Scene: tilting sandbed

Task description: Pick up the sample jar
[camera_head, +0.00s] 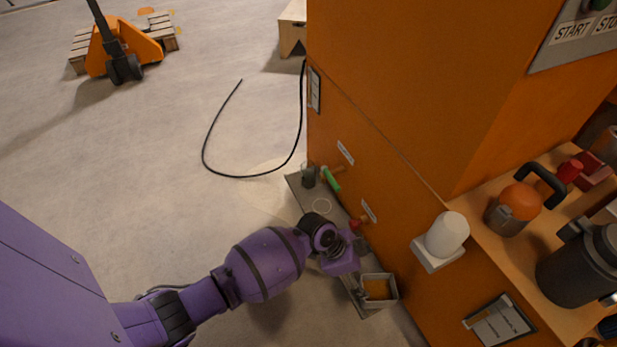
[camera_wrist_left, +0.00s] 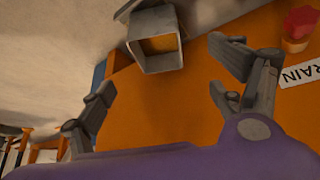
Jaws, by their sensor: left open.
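A small dark, glassy vessel (camera_head: 310,176), possibly the sample jar, stands at the far end of a narrow grey shelf (camera_head: 294,184) along the orange cabinet. I cannot tell for certain that it is the jar. My left gripper (camera_head: 361,267) is over the near part of this shelf, well apart from that vessel. In the left wrist view its two fingers (camera_wrist_left: 165,72) are spread wide with nothing between them. My right gripper is not visible.
The orange cabinet (camera_head: 400,90) stands close beside the shelf. A green-handled item (camera_head: 331,180) and a red knob (camera_head: 355,224) are along its side. A white cylinder (camera_head: 447,233) sits on a bracket.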

